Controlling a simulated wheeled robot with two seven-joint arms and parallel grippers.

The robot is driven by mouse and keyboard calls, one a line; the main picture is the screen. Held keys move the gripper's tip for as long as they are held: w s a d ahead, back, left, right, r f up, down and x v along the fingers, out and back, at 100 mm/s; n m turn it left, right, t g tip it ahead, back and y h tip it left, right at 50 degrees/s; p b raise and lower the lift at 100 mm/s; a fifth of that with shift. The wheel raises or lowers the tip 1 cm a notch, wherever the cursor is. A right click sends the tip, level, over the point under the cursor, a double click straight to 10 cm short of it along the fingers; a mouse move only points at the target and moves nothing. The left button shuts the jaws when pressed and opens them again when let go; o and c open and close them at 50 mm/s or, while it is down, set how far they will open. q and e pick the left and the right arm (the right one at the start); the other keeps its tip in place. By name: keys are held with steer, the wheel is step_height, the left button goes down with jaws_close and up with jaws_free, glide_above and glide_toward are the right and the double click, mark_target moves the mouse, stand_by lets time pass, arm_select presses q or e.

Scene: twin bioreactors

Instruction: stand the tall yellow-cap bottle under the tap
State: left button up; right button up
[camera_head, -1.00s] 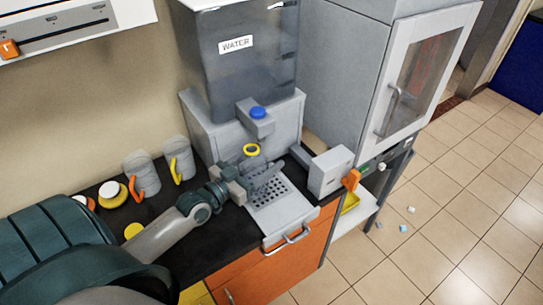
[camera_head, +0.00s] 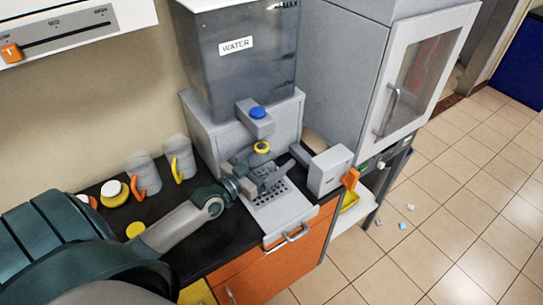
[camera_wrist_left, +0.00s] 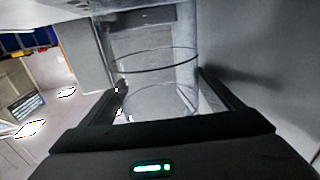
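The tall bottle is clear, with a yellow ring at its top (camera_head: 262,147). Its body is largely hidden by my gripper in the head view. It shows as a clear cylinder (camera_wrist_left: 152,60) between the fingers in the left wrist view. My left gripper (camera_head: 268,178) is shut on the bottle over the perforated drip tray (camera_head: 282,207). The tap (camera_head: 255,122), with a blue button on top, juts from the water dispenser (camera_head: 238,62). The yellow ring shows just below the tap. I cannot tell whether the bottle's base touches the tray. My right gripper is out of view.
Two grey jugs, one with an orange handle (camera_head: 142,174) and one with a yellow handle (camera_head: 177,160), stand left of the dispenser. A white jar with a yellow base (camera_head: 114,194) is further left. A grey box (camera_head: 330,170) with an orange part borders the tray's right side.

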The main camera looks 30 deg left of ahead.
mark_target(252, 171)
arm_select(q)
steer(key=shift+r, duration=0.15)
steer(key=shift+s+a+f, duration=0.1)
steer(key=shift+s, duration=0.35)
steer(key=shift+s+a+f, duration=0.1)
steer(key=shift+s, duration=0.3)
steer(key=s+b, duration=0.1)
steer(key=s, duration=0.2)
steer(key=s+a+b, duration=0.1)
steer(key=s, duration=0.2)
steer(key=s+b, duration=0.1)
steer(key=s, duration=0.2)
steer(key=shift+a, duration=0.35)
steer(key=shift+s+a+r, duration=0.1)
steer(key=shift+s+r, duration=0.05)
steer(key=shift+s, duration=0.45)
